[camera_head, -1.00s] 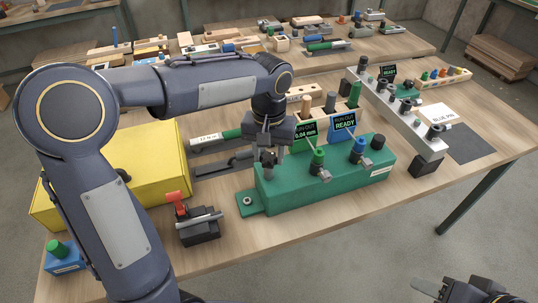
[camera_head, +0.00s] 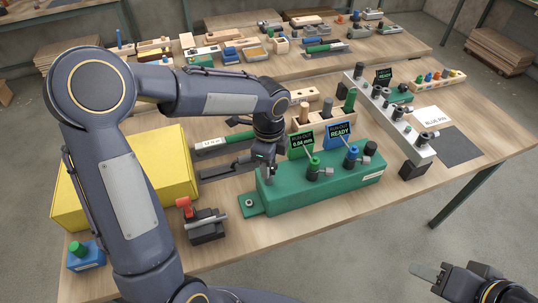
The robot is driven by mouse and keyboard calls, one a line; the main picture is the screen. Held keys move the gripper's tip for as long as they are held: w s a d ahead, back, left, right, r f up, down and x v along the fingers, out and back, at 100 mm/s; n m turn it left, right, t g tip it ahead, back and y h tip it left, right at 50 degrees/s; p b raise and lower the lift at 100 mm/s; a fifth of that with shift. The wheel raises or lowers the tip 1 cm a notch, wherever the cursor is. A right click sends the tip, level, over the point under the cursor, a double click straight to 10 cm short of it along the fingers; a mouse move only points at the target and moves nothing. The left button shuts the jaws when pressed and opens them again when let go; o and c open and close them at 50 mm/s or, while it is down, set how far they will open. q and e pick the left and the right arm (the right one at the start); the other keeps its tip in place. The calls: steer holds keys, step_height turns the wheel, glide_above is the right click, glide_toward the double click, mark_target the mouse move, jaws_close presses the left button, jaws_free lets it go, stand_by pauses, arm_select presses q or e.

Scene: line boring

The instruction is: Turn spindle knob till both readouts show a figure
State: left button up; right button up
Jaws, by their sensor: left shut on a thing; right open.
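The green block (camera_head: 325,187) lies across the middle of the table. A green-framed readout (camera_head: 302,142) on it shows 0.04 mm, and a blue-framed readout (camera_head: 340,132) shows READY. A green-topped indicator (camera_head: 314,164) and a blue-topped indicator (camera_head: 352,154) stand in front of them. My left gripper (camera_head: 268,172) points down at the block's left end, shut on the spindle knob, which its fingers mostly hide. My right gripper (camera_head: 425,275) is open and empty at the bottom right, off the table.
A yellow box (camera_head: 160,170) stands left, behind my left arm. A black fixture with a red knob (camera_head: 206,224) sits front left of the block. A grey rail (camera_head: 385,110) with fittings and a third readout (camera_head: 384,77) lies behind right. The front right tabletop is clear.

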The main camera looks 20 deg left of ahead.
arm_select(q)
steer(key=m, duration=0.1)
steer(key=m+p, duration=0.1)
steer(key=shift+r+m, duration=0.3)
steer(key=shift+r, duration=0.05)
steer(key=o, duration=0.9)
steer(key=shift+f+b, duration=0.4)
steer(key=shift+o, duration=1.1)
arm_select(e)
steer(key=shift+r, duration=0.65)
arm_select(q)
steer(key=shift+r, duration=0.1)
steer(key=shift+r+p, duration=0.3)
steer(key=shift+r, duration=0.05)
step_height(320, 180, up, 6)
steer(key=shift+r+p, duration=0.1)
steer(key=shift+p, duration=0.35)
arm_select(e)
steer(key=shift+r, duration=0.75)
